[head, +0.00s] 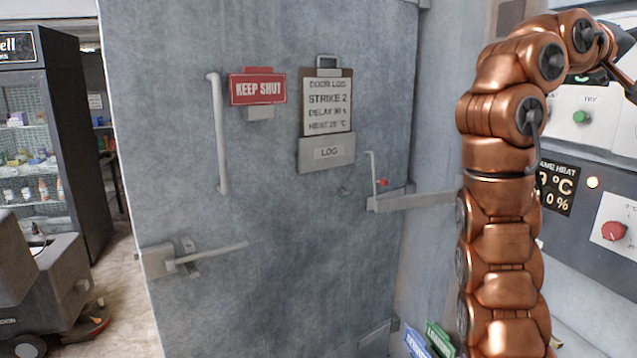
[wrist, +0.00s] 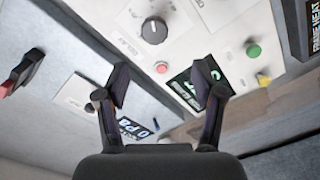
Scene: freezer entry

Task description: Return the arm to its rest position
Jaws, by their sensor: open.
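My copper arm (head: 505,200) rises along the right side of the head view and bends over at the top toward the right edge. My gripper (wrist: 166,88) shows in the wrist view with its two dark fingers apart and nothing between them. It faces a pale control panel (wrist: 205,25) with a dark knob, a red button and a green button. In the head view only a small dark part of the gripper shows at the right edge, in front of the panel.
A large grey door (head: 300,240) with a long handle (head: 219,135), a lower lever (head: 208,255) and a latch bar (head: 415,200) fills the middle. A glass-fronted cabinet (head: 30,150) and a dark machine (head: 45,300) stand left. A red knob (head: 613,231) sits right of my arm.

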